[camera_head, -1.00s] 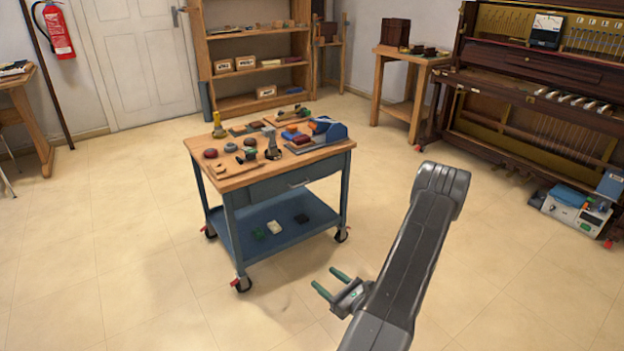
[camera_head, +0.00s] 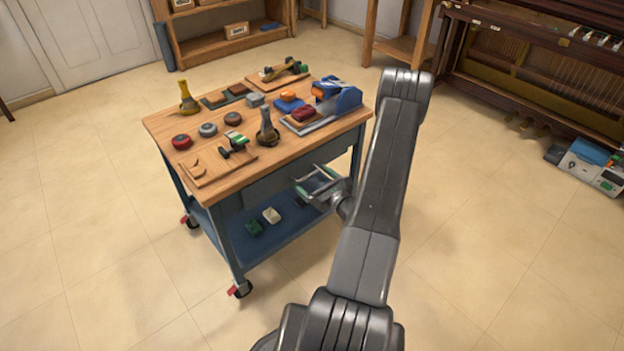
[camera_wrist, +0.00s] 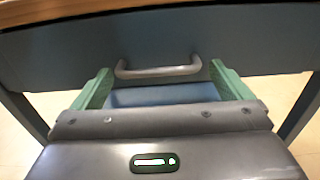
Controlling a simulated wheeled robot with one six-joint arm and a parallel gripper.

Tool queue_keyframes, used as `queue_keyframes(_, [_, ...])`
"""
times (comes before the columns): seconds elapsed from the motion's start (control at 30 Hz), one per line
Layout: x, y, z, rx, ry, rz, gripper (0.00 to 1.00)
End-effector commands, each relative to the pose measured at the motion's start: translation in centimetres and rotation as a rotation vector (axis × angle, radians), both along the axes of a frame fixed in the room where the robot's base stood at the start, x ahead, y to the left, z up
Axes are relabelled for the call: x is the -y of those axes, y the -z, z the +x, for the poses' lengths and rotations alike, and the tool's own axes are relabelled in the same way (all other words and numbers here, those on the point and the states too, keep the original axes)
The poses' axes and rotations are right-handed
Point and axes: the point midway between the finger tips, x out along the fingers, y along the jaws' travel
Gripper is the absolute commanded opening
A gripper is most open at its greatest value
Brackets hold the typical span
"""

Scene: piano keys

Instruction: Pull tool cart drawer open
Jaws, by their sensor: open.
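The tool cart (camera_head: 160,122) has a wooden top and a blue-grey frame. Its drawer (camera_head: 262,187) is under the top and looks closed. In the wrist view the drawer front (camera_wrist: 155,47) spans the picture, with a grey bar handle (camera_wrist: 158,72) at its middle. My gripper (camera_head: 316,181) is at the drawer front in the head view. In the wrist view my gripper (camera_wrist: 160,88) is open, with one green finger on each side of the handle. I cannot tell whether the fingers touch it.
The cart top carries several tools, pucks and a blue holder (camera_head: 345,99). The lower shelf (camera_head: 290,221) holds small blocks. A wooden shelf (camera_head: 235,43) stands behind, a piano (camera_head: 540,70) at the right. The floor in front is clear.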

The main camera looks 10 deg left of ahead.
Motion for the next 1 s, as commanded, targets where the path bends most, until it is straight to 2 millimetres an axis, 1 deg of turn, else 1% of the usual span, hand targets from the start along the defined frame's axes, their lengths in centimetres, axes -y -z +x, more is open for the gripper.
queue_keyframes(0.1, [-0.5,0.0,0.4,0.000,0.000,0.000,0.98])
queue_keyframes(0.37, [-0.6,0.0,0.4,0.000,0.001,0.000,0.98])
queue_keyframes(0.47, [-0.5,0.0,0.4,0.000,0.001,0.000,0.80])
queue_keyframes(0.6, [-0.5,0.0,0.5,0.000,0.001,0.000,0.53])
queue_keyframes(0.63, [-0.5,0.0,0.5,0.001,0.001,-0.001,0.48])
queue_keyframes(0.87, [0.1,0.0,0.1,0.000,0.003,0.000,0.48])
queue_keyframes(1.0, [1.5,0.1,-0.9,0.000,0.006,-0.001,0.48])
